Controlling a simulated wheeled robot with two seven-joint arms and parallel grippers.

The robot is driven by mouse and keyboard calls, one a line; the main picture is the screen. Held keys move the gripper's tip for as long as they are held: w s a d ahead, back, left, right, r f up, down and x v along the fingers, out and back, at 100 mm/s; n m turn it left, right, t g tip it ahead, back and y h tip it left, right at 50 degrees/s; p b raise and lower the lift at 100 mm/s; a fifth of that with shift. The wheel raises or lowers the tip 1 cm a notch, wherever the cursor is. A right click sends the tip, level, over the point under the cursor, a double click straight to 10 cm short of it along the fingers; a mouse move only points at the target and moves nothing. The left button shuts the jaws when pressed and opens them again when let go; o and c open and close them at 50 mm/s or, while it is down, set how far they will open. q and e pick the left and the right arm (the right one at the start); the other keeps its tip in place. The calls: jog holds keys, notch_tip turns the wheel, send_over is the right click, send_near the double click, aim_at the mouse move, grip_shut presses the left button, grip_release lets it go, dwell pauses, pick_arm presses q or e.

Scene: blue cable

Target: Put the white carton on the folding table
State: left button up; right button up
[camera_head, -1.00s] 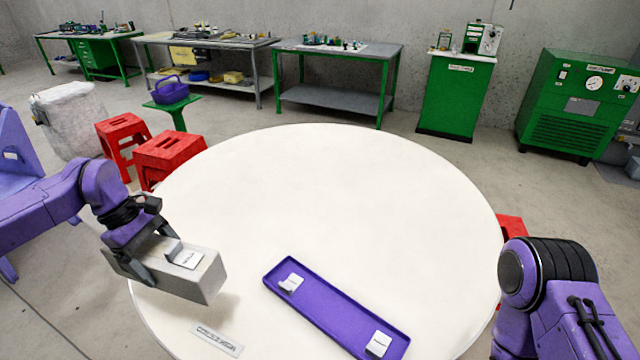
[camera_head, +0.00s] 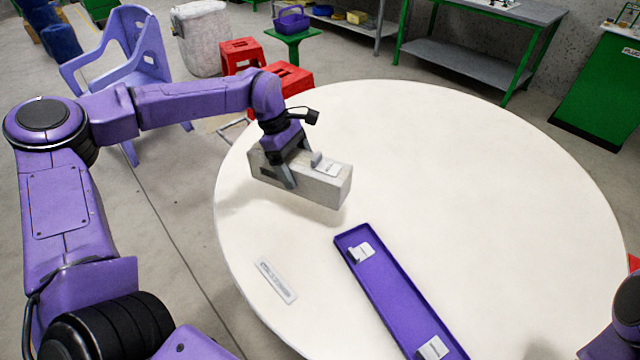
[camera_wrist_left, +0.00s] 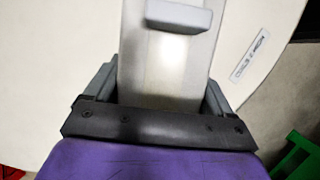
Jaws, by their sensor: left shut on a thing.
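The white carton (camera_head: 325,187), a long pale grey-white box with a small raised label piece on top, is held level in my left gripper (camera_head: 290,168). The gripper's fingers are shut across its sides. The carton is over the left part of the round white folding table (camera_head: 440,160), with a shadow below it; it looks a little above the top. In the left wrist view the carton (camera_wrist_left: 165,75) lies between the two fingers (camera_wrist_left: 158,90). My right gripper is not seen; only part of my right arm shows at the lower right edge.
A purple tray (camera_head: 385,290) with two small white-labelled pieces lies on the table, in front of the carton to the right. A flat label strip (camera_head: 275,280) lies near the left rim. Red stools (camera_head: 285,80) and a purple chair (camera_head: 120,50) stand beyond. The table's middle is clear.

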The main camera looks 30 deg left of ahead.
aim_at(300, 148)
pick_arm(q)
jog(key=w+d+f, duration=0.2)
jog(key=f, duration=0.1)
jog(key=w+f, duration=0.2)
jog(key=shift+d+f, duration=0.25)
jog(key=shift+d, duration=0.15)
jog(key=shift+w+d+f+p, duration=0.15)
jog(key=shift+f+p, duration=0.25)
jog(key=shift+f, duration=1.45)
jog(key=o, duration=1.7)
jog(key=b+v, duration=0.1)
jog(key=v, duration=1.1)
